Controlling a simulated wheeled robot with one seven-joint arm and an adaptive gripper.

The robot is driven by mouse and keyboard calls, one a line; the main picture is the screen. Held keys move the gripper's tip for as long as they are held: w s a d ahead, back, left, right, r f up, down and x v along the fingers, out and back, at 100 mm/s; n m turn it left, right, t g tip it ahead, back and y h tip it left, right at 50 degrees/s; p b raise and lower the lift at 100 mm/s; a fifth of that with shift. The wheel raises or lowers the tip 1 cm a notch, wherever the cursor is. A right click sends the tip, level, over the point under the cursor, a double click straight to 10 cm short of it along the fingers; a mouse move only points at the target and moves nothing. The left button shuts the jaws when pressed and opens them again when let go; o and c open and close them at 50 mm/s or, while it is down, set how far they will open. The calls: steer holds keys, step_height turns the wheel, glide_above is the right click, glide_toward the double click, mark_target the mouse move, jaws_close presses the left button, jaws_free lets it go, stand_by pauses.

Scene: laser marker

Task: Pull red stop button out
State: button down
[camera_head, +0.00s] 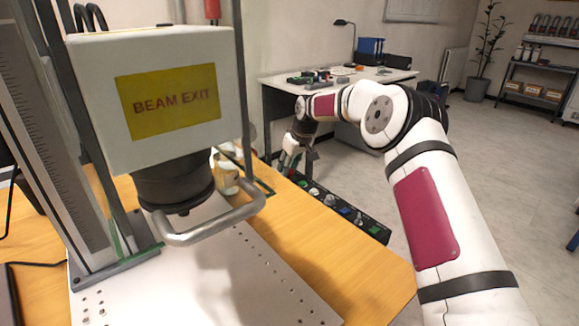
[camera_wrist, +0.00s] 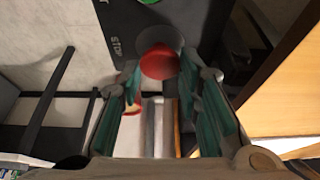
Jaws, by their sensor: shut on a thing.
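The red stop button (camera_wrist: 160,63) is in the wrist view at upper middle, on a black control panel (camera_wrist: 117,17) with the word STOP beside it. My gripper (camera_wrist: 162,74) has one finger on each side of the button and is shut on it. In the head view, my gripper (camera_head: 297,153) is at the far left end of the black control panel (camera_head: 372,228), which runs along the edge of the wooden table. The stop button is hidden there behind the gripper.
A green button (camera_wrist: 149,1) shows at the top of the wrist view. The laser head (camera_head: 165,150) marked BEAM EXIT, with a curved metal handle (camera_head: 212,227), stands over a white base plate (camera_head: 255,290) on the left. Open floor lies beyond the wooden table (camera_head: 365,285).

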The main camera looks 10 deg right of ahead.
steer(key=c, duration=1.2)
jaws_free()
steer(key=shift+r, duration=0.2)
steer(key=v, duration=1.2)
steer(key=shift+s, duration=0.15)
